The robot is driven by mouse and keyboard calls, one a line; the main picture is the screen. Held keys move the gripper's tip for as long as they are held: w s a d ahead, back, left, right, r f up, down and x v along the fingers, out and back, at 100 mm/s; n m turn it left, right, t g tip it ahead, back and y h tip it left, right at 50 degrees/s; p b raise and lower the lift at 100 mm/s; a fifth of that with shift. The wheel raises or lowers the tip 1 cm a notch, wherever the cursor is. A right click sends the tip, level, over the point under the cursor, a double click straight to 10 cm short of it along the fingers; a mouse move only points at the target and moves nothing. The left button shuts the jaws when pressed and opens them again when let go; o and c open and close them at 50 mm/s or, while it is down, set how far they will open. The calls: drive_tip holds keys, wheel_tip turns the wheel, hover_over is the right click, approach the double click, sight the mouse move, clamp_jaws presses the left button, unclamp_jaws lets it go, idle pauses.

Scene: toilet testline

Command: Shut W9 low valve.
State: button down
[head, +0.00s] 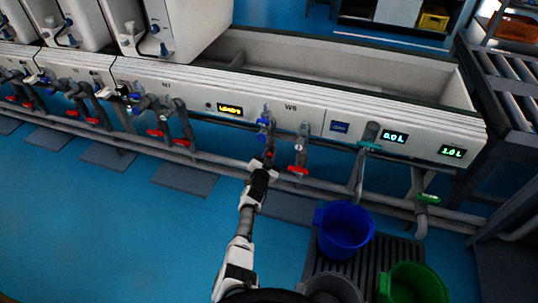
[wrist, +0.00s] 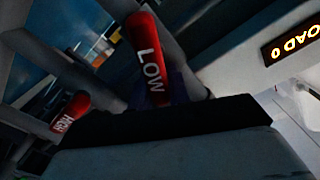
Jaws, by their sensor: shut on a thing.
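My gripper (head: 264,164) reaches up to the valves below the W9 label on the white bench front, and it is shut on the red LOW handle. In the wrist view the LOW handle (wrist: 149,58) stands tilted just beyond my dark gripper fingers (wrist: 160,120), which hide its lower end. The red HIGH handle (wrist: 70,110) is to the left there, apart from my gripper. In the head view the HIGH handle (head: 298,170) lies crosswise on the pipe to the right of my gripper. Most of the LOW handle is hidden by my gripper in the head view.
A yellow-lit display (head: 230,109) is left of the W9 label. A blue bucket (head: 344,230) and a green bucket (head: 412,285) stand at the lower right. Grey pipes run along below the bench (head: 400,140). Blue floor (head: 120,235) at the left is clear.

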drive_tip(key=shift+m, duration=0.3)
drive_tip(key=c, duration=1.3)
unclamp_jaws()
drive_tip(key=shift+s, duration=0.1)
